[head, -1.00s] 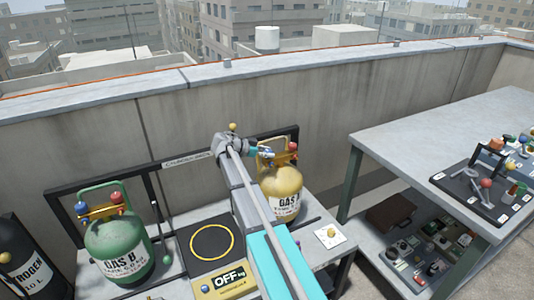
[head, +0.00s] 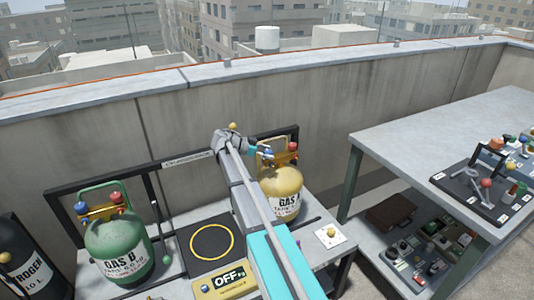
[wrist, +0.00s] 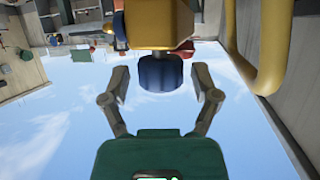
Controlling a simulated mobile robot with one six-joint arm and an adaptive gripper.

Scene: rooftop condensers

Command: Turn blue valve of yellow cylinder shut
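The yellow cylinder (head: 283,184) labelled GAS stands upright on the bench, right of the round pad. On its top are a blue valve (head: 268,154) on the left and a red valve (head: 292,147) on the right. My gripper (head: 262,147) is at the blue valve from the left, partly hidden by my arm. In the wrist view the blue valve (wrist: 160,75) sits on a yellow valve body (wrist: 160,28). The two fingertips stand on either side of the knob, with a gap on each side. My gripper is open and empty.
A yellow handle bar (wrist: 266,45) runs close to the right finger in the wrist view. A green cylinder (head: 118,246) stands at left, beyond a ringed pad (head: 185,246) and an OFF display (head: 222,281). A grey table (head: 440,135) stands at right.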

